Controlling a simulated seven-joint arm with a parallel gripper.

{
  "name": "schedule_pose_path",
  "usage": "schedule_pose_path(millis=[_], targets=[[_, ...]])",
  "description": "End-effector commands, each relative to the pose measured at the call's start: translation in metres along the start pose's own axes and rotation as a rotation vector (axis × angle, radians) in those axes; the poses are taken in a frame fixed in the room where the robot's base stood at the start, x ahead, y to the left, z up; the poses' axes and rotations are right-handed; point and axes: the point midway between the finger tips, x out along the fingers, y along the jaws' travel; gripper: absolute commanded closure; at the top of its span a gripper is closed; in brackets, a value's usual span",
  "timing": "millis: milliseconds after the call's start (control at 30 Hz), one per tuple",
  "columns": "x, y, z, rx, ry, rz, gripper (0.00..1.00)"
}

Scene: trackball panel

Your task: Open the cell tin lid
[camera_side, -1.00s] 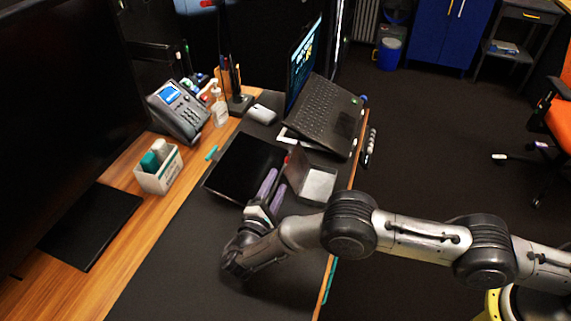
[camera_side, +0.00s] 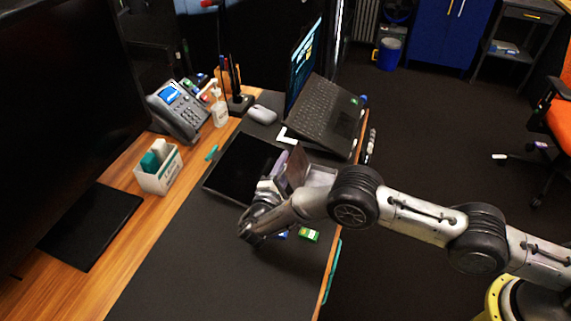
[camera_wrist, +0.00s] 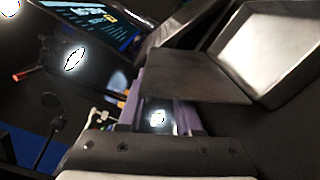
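The cell tin (camera_side: 320,176) is a silver-grey box near the desk's right edge, behind my gripper, its inside exposed. Its dark lid (camera_side: 297,167) stands raised on the tin's left side. In the wrist view the tin (camera_wrist: 283,50) is at upper right and the lid (camera_wrist: 195,76) is a dark plate at centre. My gripper (camera_side: 281,163) is just left of the lid in the side view. In the wrist view its purple fingers (camera_wrist: 163,98) are apart, with a gap between them, and the lid covers part of them. I cannot tell whether they touch it.
A laptop (camera_side: 325,112) stands behind the tin. A black pad (camera_side: 238,165) lies left of my gripper. A green cell-like item (camera_side: 308,235) lies in front, close to my arm. A white organizer (camera_side: 159,170) and phone (camera_side: 178,108) are further left.

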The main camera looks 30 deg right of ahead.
Motion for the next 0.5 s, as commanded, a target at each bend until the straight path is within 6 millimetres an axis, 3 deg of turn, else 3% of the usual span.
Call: schedule_pose_path(millis=[33, 167, 500], targets=[[-0.0001, 0.0, 0.0, 0.0, 0.0, 0.0, 0.78], [-0.0002, 0.0, 0.0, 0.0, 0.0, 0.0, 1.0], [-0.0003, -0.0001, 0.0, 0.0, 0.0, 0.0, 1.0]])
